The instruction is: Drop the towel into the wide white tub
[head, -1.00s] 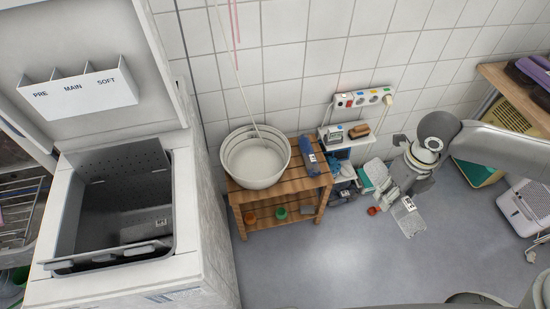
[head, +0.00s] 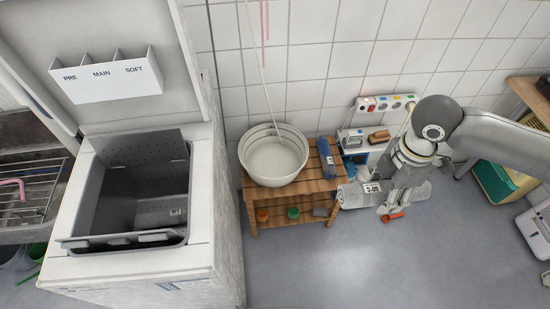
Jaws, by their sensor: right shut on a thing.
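A pale grey, flat cloth-like thing (head: 415,191) with a white tag, which looks like the towel, hangs at my right gripper (head: 388,203). The right gripper is shut on it, to the right of the bench and apart from the tub. The gripper and wrist hide part of the towel. My left gripper is not in view.
A blue item (head: 327,158) with a label lies on the bench beside the tub. A white top-loading washer (head: 222,255) stands open on the left. A power strip (head: 387,103) is on the wall. A red thing (head: 393,216) shows below the gripper. The front floor is clear.

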